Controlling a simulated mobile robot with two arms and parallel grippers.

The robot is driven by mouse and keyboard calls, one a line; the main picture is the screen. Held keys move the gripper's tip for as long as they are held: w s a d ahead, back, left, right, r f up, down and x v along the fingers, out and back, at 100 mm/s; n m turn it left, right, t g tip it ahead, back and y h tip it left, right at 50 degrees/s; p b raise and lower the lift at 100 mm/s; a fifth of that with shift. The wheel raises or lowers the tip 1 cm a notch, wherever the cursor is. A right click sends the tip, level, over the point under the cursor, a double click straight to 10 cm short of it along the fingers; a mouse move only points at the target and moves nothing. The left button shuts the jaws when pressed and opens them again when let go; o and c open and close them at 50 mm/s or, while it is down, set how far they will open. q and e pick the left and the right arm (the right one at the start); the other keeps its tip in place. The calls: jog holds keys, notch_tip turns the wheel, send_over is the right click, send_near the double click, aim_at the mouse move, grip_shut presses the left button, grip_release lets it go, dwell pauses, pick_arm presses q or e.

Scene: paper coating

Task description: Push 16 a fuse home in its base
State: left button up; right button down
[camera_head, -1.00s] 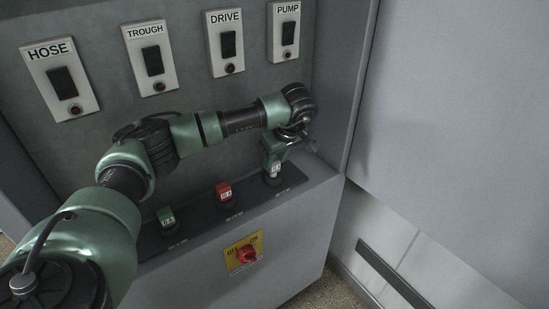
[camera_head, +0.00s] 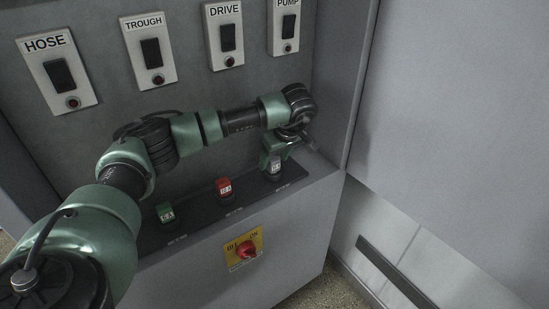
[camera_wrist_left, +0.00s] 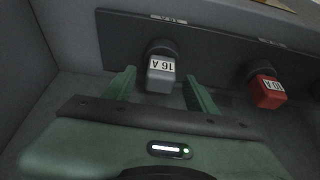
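The grey 16 A fuse (camera_head: 275,166) stands at the right end of the black strip, in its round base. It also shows in the left wrist view (camera_wrist_left: 160,72), upside down with its white label. How deep it sits cannot be told. My left gripper (camera_head: 274,155) is over this fuse. In the left wrist view its green fingers (camera_wrist_left: 160,90) are apart, one on each side of the fuse, with gaps showing. My right gripper is in no view.
A red 10 A fuse (camera_head: 224,187) and a green fuse (camera_head: 165,212) stand on the same strip (camera_head: 196,210). A red rotary switch (camera_head: 246,250) on a yellow plate is on the front below. Labelled switches (camera_head: 152,53) line the back panel.

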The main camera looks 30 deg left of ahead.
pick_arm(q)
jog(key=b+v, duration=0.1)
jog(key=v, duration=0.6)
jog(key=shift+r, duration=0.35)
jog(key=shift+d, duration=0.15)
